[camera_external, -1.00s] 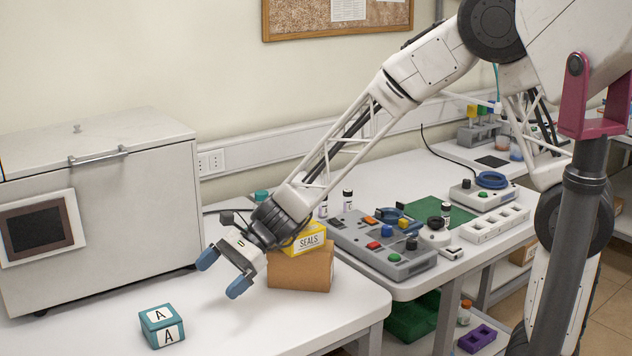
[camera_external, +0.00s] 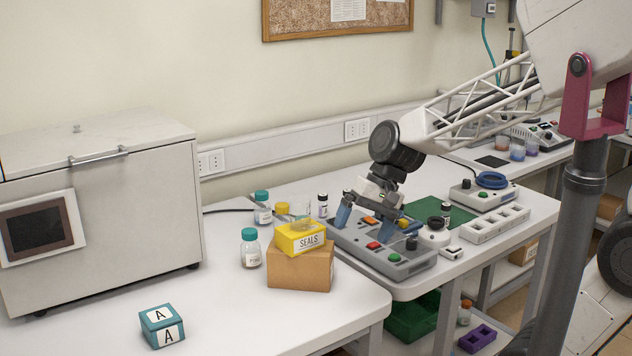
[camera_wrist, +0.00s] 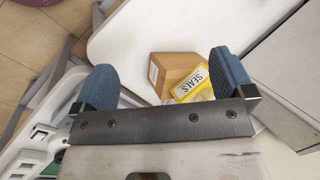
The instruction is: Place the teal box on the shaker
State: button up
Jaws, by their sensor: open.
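The teal box (camera_external: 162,326), marked with the letter A on white labels, sits on the white bench at the front left. My gripper (camera_external: 364,222) is open and empty over the left part of a grey panel with coloured buttons (camera_external: 386,240), far right of the teal box. In the wrist view, my gripper's two blue fingers (camera_wrist: 165,78) are spread apart, and the teal box is not visible there. I cannot tell for sure which device is the shaker; a small white device with a blue ring (camera_external: 487,181) stands at the back right.
A yellow SEALS box (camera_external: 300,240) lies on a brown carton (camera_external: 300,270), also seen in the wrist view (camera_wrist: 198,84). Capped bottles (camera_external: 251,250) and a beaker stand beside them. A white chest (camera_external: 110,240) fills the left. The bench around the teal box is clear.

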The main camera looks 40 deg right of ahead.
jog(key=s+d+r+n+t+h, duration=0.1)
jog(key=s+d+n+h, duration=0.1)
jog(key=s+d, duration=0.3)
jog(key=s+d+r+n+t+h, duration=0.1)
jog(key=s+d+n+h, duration=0.1)
jog(key=s+d, duration=0.3)
jog(key=d+h, duration=0.1)
jog(key=d, duration=0.3)
jog(key=shift+d+h, duration=0.3)
